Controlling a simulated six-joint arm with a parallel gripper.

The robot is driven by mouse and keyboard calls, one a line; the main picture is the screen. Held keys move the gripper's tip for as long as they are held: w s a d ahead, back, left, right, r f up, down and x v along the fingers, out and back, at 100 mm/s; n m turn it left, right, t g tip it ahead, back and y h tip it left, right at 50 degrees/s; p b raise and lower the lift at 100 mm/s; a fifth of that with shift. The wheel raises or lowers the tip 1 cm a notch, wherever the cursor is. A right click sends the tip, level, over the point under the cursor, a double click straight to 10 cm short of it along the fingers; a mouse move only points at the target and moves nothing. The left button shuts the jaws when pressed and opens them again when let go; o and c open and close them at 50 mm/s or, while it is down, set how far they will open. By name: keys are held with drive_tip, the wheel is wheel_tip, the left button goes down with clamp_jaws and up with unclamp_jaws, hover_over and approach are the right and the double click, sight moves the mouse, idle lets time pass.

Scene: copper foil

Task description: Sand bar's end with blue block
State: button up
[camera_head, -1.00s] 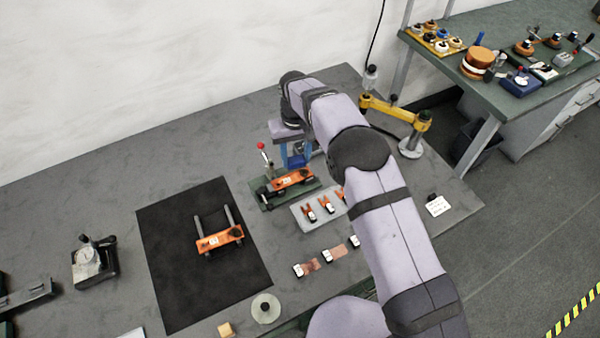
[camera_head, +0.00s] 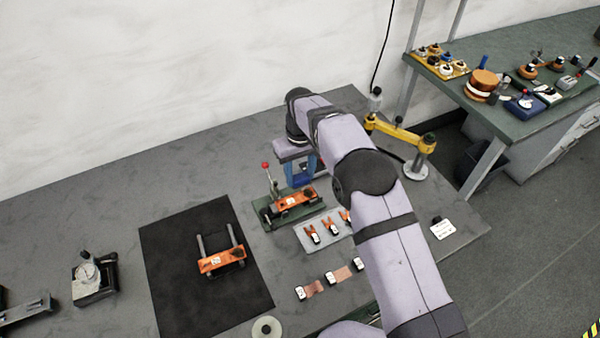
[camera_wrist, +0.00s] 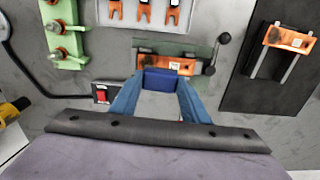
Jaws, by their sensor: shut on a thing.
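My gripper (camera_wrist: 158,88) has blue fingers and is shut on a dark blue block (camera_wrist: 160,77) in the wrist view. In the head view my gripper (camera_head: 302,173) is above and just behind a green clamp fixture (camera_head: 272,216) with a red-knobbed lever. An orange bar-like piece (camera_head: 295,201) lies across this fixture. It also shows in the wrist view (camera_wrist: 180,65), just beyond the block, which partly hides it. I cannot tell whether block and orange piece touch. The block is hidden by my arm and fingers in the head view.
A grey tray (camera_head: 308,244) with small orange forked pieces lies in front of the fixture. A black mat (camera_head: 180,295) with another orange piece (camera_head: 221,261) on two rods lies left. A yellow jointed arm (camera_head: 400,132) stands right.

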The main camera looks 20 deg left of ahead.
sight(300, 184)
drive_tip(key=shift+f+b, duration=1.95)
drive_tip(key=shift+f, duration=1.25)
drive_tip(key=shift+w+d+f, duration=0.25)
drive_tip(key=shift+w+f, duration=0.05)
drive_tip(key=shift+f, duration=0.15)
drive_tip(key=shift+c, duration=0.4)
drive_tip(key=shift+w+d+f, duration=0.15)
drive_tip(key=shift+w+d, duration=1.7)
drive_tip(key=shift+d, duration=0.05)
drive_tip(key=s+a, duration=0.4)
drive_tip(key=shift+s+a, duration=0.25)
drive_tip(key=shift+s, duration=0.05)
wheel_tip(300, 184, up, 3)
drive_tip(key=shift+w+f+p, duration=0.1)
drive_tip(key=shift+w+p, duration=0.05)
drive_tip(key=shift+p, duration=0.45)
drive_tip(key=shift+d+r+p, duration=0.1)
drive_tip(key=shift+r+p, duration=1.7)
drive_tip(key=shift+r, duration=0.95)
